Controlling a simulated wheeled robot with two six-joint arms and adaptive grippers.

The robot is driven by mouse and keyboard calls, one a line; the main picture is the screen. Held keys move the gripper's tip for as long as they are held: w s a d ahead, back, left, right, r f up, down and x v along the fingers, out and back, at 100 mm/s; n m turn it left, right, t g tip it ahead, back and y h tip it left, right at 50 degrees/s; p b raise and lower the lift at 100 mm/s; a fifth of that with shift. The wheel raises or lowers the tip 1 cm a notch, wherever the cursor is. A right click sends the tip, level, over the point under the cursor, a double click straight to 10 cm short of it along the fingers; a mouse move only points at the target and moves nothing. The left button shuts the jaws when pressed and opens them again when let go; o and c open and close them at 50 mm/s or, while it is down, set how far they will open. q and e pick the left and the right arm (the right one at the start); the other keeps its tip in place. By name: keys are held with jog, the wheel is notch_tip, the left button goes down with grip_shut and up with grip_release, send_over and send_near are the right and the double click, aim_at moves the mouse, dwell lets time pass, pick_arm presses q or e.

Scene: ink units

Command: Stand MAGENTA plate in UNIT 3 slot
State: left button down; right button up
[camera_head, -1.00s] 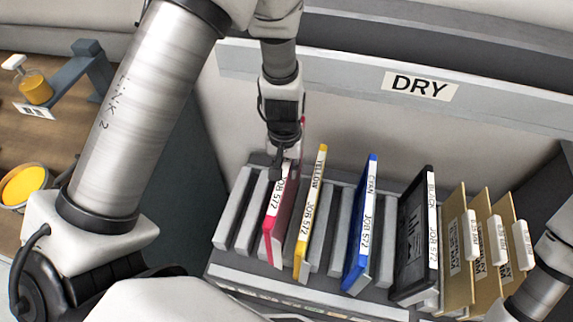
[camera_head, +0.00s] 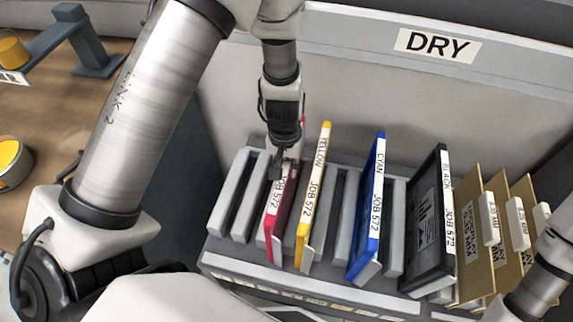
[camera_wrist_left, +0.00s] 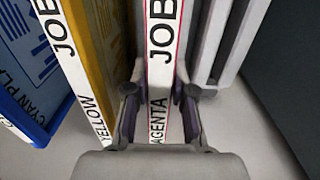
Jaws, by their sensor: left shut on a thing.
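The magenta plate (camera_head: 278,213) stands upright in the grey slotted rack under the DRY sign, in a slot left of the yellow plate. Its white label reads JOB 572 in the head view, and its magenta edge (camera_wrist_left: 161,60) runs up the middle of the left wrist view. My left gripper (camera_head: 283,168) is shut on the plate's far upper part, with one finger on each side of the label (camera_wrist_left: 160,110). The gripper covers part of the plate in the head view. Only part of my right arm shows at the lower right; its gripper is out of view.
The yellow plate (camera_head: 312,205) stands close to the right, then the blue cyan plate (camera_head: 368,215), the black plate (camera_head: 430,220) and tan dividers (camera_head: 475,235). Empty slots between grey rack fins (camera_head: 238,195) lie to the left. A dark panel stands beyond them.

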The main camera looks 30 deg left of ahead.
pick_arm(q)
jog(key=shift+f+b, duration=0.3)
jog(key=shift+b, duration=0.05)
dwell(0.4)
jog(key=c, duration=0.9)
grip_release()
notch_tip(320, 180, up, 12)
jog(key=shift+a, duration=0.15)
